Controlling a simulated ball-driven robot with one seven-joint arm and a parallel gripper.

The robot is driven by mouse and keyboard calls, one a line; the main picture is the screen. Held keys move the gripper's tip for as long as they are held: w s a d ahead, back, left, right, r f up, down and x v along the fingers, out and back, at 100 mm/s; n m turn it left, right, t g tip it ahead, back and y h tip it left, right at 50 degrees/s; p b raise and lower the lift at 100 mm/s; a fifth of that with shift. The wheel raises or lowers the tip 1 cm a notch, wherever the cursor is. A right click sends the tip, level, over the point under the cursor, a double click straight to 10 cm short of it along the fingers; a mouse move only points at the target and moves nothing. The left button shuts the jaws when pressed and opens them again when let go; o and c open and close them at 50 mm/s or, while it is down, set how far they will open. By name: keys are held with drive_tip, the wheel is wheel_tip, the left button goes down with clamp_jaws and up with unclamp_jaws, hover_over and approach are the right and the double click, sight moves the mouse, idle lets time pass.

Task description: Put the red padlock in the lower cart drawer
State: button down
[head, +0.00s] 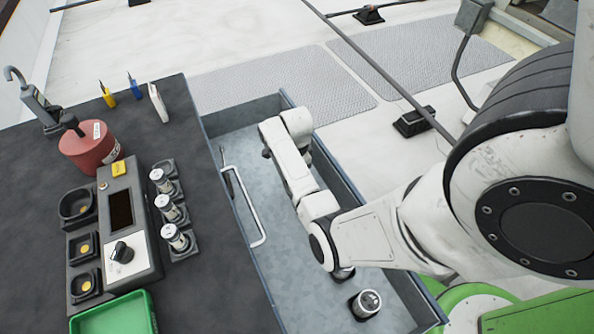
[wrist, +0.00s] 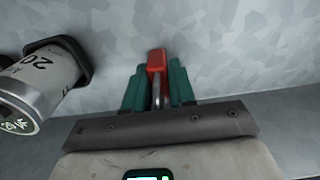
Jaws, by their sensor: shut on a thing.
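The red padlock (wrist: 156,62) is in the wrist view, its metal shackle between the teal fingers of my gripper (wrist: 158,88). My gripper is shut on it. Behind it is mottled grey metal; whether the padlock touches this surface I cannot tell. In the head view my arm reaches over an open grey metal drawer (head: 285,240) that sticks out from the cart (head: 210,290). My fingers and the padlock are hidden there behind my arm. A pale bar handle (head: 252,215) is at the cart side of the drawer.
A silver can (head: 367,303) stands in the drawer; a labelled can (wrist: 40,80) is left of my gripper in the wrist view. The drawer walls rise around. The cart top holds a control box (head: 118,225), red canister (head: 88,146), several small cans and a green tray (head: 115,315).

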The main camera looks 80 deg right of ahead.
drive_tip(key=shift+f, duration=0.15)
drive_tip(key=c, duration=0.9)
unclamp_jaws()
drive_tip(key=shift+c, duration=0.2)
wheel_tip(320, 180, up, 12)
drive_tip(key=shift+r+p, duration=0.15)
drive_tip(key=shift+p, duration=0.65)
